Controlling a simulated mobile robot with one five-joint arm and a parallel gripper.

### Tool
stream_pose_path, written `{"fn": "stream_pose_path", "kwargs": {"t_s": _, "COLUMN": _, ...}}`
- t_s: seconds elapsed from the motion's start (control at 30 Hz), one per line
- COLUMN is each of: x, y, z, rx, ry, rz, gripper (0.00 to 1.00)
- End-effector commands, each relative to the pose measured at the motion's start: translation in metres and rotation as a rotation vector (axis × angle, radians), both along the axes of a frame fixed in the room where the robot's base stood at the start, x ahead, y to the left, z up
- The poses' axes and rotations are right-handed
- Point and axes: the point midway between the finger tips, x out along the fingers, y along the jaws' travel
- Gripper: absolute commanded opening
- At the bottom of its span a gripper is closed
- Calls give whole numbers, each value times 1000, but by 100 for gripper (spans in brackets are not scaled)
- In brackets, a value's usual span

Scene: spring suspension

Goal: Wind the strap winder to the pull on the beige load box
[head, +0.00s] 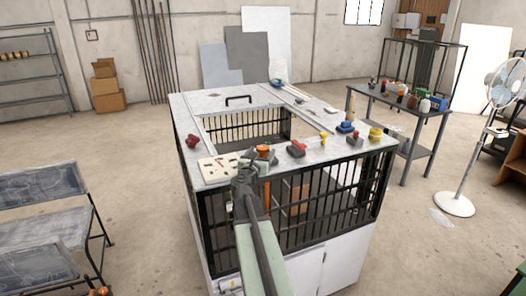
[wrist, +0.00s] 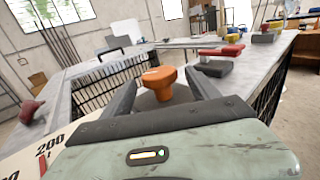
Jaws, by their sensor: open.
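An orange knob (head: 264,150) stands on a dark base near the front edge of the cage-sided bench; it could be the strap winder. In the wrist view the orange knob (wrist: 160,82) shows upright between my fingers, with no clear contact. My gripper (head: 246,160) is open at the bench's front edge, just left of the knob in the head view. A beige plate with printed marks (head: 217,168) lies left of it; its "200" mark (wrist: 50,143) shows in the wrist view. I cannot tell whether this is the load box. Its pull setting is not readable. The strap is not discernible.
The bench top (head: 318,152) has an opening in the middle. A red-handled device (head: 297,149), a blue device (head: 345,127) and a yellow device (head: 375,134) stand to the right. A red knob (head: 192,141) sits at left. A side table (head: 405,100) stands behind right.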

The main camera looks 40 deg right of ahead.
Motion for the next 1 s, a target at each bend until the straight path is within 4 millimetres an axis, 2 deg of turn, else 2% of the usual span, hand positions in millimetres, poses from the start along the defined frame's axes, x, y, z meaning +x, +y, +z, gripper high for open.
{"fn": "stream_pose_path", "kwargs": {"t_s": 0.03, "x": -8, "y": 12, "z": 0, "rx": 0, "ry": 0, "rz": 2, "gripper": 70}}
{"fn": "stream_pose_path", "kwargs": {"t_s": 0.13, "x": -19, "y": 29, "z": 0, "rx": 0, "ry": 0, "rz": 2, "gripper": 70}}
{"fn": "stream_pose_path", "kwargs": {"t_s": 0.3, "x": -27, "y": 44, "z": 0, "rx": 0, "ry": 0, "rz": 0, "gripper": 70}}
{"fn": "stream_pose_path", "kwargs": {"t_s": 0.57, "x": -24, "y": 46, "z": 0, "rx": -1, "ry": 1, "rz": 5, "gripper": 70}}
{"fn": "stream_pose_path", "kwargs": {"t_s": 0.67, "x": -2, "y": 75, "z": 1, "rx": -11, "ry": 6, "rz": 56, "gripper": 70}}
{"fn": "stream_pose_path", "kwargs": {"t_s": 0.77, "x": 44, "y": 143, "z": 9, "rx": -88, "ry": 57, "rz": 203, "gripper": 70}}
{"fn": "stream_pose_path", "kwargs": {"t_s": 0.87, "x": 96, "y": 241, "z": 17, "rx": -275, "ry": 186, "rz": 443, "gripper": 70}}
{"fn": "stream_pose_path", "kwargs": {"t_s": 0.9, "x": 114, "y": 287, "z": 16, "rx": -385, "ry": 262, "rz": 558, "gripper": 70}}
{"fn": "stream_pose_path", "kwargs": {"t_s": 0.93, "x": 126, "y": 325, "z": 13, "rx": -480, "ry": 328, "rz": 651, "gripper": 70}}
{"fn": "stream_pose_path", "kwargs": {"t_s": 0.97, "x": 135, "y": 363, "z": 7, "rx": -585, "ry": 400, "rz": 748, "gripper": 70}}
{"fn": "stream_pose_path", "kwargs": {"t_s": 1.0, "x": 142, "y": 414, "z": -6, "rx": -743, "ry": 508, "rz": 879, "gripper": 70}}
